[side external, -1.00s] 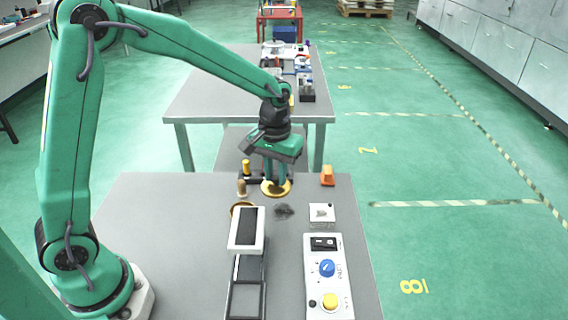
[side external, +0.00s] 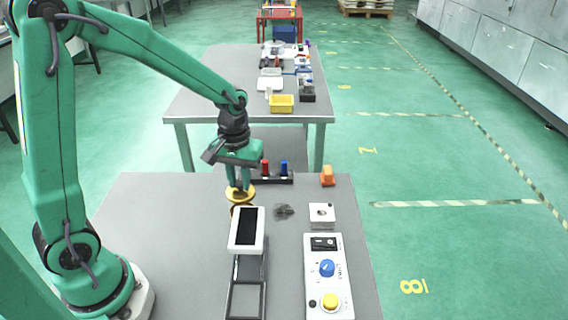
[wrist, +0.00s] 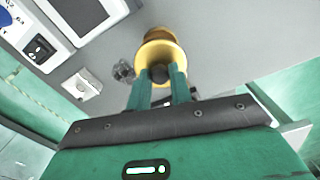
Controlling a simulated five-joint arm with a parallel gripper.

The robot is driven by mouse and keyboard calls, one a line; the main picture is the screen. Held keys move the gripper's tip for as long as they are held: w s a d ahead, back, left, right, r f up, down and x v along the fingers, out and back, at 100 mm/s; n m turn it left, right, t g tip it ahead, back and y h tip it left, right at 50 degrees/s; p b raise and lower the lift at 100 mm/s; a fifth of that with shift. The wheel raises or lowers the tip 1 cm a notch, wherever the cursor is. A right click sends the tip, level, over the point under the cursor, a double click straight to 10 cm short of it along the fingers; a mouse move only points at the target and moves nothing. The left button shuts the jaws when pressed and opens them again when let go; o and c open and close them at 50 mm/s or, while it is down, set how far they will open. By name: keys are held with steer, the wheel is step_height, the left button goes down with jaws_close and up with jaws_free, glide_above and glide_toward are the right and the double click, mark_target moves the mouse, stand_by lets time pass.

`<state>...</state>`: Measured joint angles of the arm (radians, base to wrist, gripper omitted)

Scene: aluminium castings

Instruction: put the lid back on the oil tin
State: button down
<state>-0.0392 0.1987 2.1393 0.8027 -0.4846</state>
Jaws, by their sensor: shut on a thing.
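My gripper (side external: 240,188) is shut on the dark knob of a round gold lid (side external: 246,197). In the wrist view, my two green fingers (wrist: 158,84) pinch the knob, with the lid (wrist: 164,52) spread beyond it. The oil tin (side external: 236,211) is gold and stands behind the white-framed device, which partly hides it. The lid is over the tin in the side view. In the wrist view, the tin (wrist: 158,32) shows just past the lid's far edge. I cannot tell whether lid and tin touch.
The white-framed device (side external: 261,230) on a stand is close in front of the tin. A rack with red and blue pieces (side external: 284,168) stands behind. A dark crumpled scrap (side external: 284,211), a white block (side external: 321,214), an orange piece (side external: 327,176) and a control panel (side external: 313,280) lie to the right.

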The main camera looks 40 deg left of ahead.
mark_target(241, 190)
steer(key=shift+f, duration=2.9)
steer(key=shift+f, duration=0.15)
stand_by(0.5)
steer(key=c, duration=0.7)
jaws_free()
steer(key=shift+r, duration=3.45)
